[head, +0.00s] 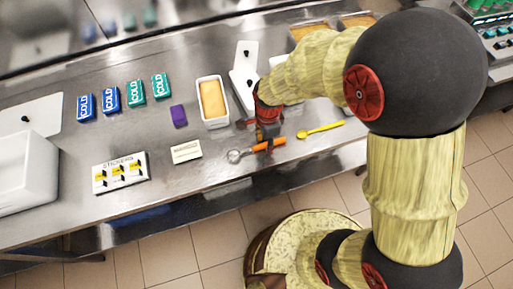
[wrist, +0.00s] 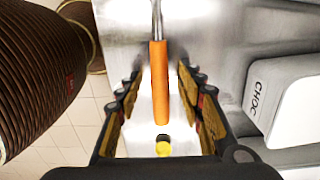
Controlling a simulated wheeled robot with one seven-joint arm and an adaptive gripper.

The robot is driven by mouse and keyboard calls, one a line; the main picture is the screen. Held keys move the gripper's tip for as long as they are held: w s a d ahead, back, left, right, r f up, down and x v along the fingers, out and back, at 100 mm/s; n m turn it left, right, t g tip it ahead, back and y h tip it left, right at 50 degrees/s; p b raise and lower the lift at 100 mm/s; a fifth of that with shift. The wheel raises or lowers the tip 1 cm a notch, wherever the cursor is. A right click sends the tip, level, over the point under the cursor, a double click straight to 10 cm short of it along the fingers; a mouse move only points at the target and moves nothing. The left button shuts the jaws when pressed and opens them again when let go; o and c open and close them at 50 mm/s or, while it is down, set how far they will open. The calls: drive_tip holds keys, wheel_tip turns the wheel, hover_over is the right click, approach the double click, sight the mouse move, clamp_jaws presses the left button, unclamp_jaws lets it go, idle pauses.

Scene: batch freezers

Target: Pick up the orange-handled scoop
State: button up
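The orange-handled scoop (head: 262,147) lies on the steel counter near its front edge, with its metal head to the left. In the wrist view its orange handle (wrist: 159,82) runs up the middle of the picture, and its metal shaft leaves at the top. My gripper (head: 267,137) is over the handle, pointing down. In the wrist view my gripper (wrist: 163,112) is open, with one finger on each side of the handle and a gap on both sides. I cannot tell how far the fingertips are above the counter.
A yellow scoop (head: 320,130) lies just right of the orange one. A small card (head: 187,152), a stickers box (head: 119,172), a purple block (head: 179,116) and a tub (head: 212,102) stand left and behind. A CHOC-labelled white container (wrist: 286,101) is close on the right in the wrist view.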

drive_tip(key=shift+r, duration=0.1)
drive_tip(key=shift+c, duration=0.5)
clamp_jaws()
